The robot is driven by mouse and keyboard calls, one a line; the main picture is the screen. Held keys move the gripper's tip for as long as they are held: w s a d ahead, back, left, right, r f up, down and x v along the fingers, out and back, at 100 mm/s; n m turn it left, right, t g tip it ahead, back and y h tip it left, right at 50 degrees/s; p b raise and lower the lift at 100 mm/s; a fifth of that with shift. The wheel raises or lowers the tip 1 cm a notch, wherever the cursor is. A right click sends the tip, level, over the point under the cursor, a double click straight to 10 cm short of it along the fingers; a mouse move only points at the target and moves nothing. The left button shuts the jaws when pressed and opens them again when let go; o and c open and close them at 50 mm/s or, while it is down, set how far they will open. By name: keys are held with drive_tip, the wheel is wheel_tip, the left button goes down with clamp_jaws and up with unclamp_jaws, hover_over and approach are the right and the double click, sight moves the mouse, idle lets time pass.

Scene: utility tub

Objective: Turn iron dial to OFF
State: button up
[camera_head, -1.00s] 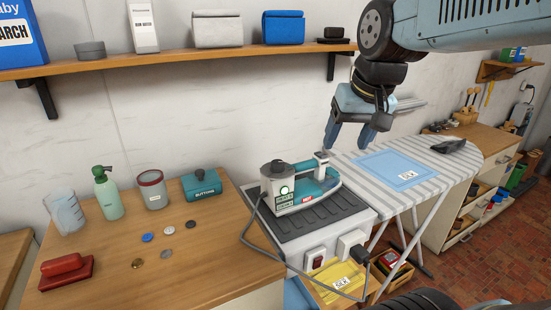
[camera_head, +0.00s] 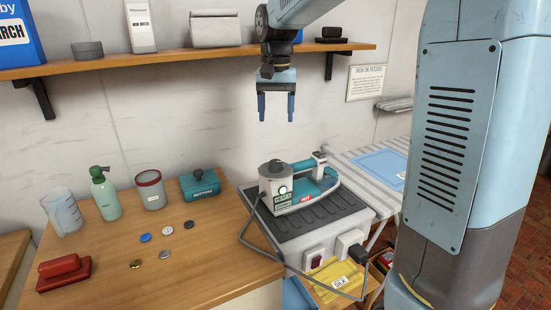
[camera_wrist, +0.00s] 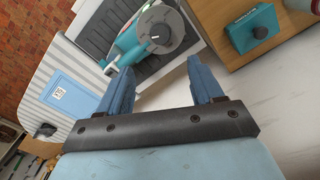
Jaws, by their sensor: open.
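The teal and grey iron (camera_head: 312,190) rests on a dark ribbed pad on the light grey station (camera_head: 290,257). Its round grey dial (camera_head: 276,168) is on top at the left end, above a small lit green light. The dial also shows in the wrist view (camera_wrist: 158,32), with a white mark on its face; the labels are too small to read. My gripper (camera_head: 276,115) is open and empty, pointing down above the iron, apart from it. In the wrist view its fingers (camera_wrist: 160,67) show below the dial.
A wall shelf (camera_head: 180,60) with boxes is behind my arm. Left is a wooden counter (camera_head: 210,255) with a green bottle (camera_head: 105,194), cups, a teal button box (camera_head: 199,185) and several loose buttons. The striped ironing board (camera_head: 352,172) is to the right. A grey cord (camera_head: 258,250) loops down the front.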

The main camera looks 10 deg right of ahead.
sight(276, 161)
wheel_tip(276, 161, down, 14)
drive_tip(key=shift+w+r, duration=0.1)
idle(0.5)
drive_tip(key=c, duration=1.1)
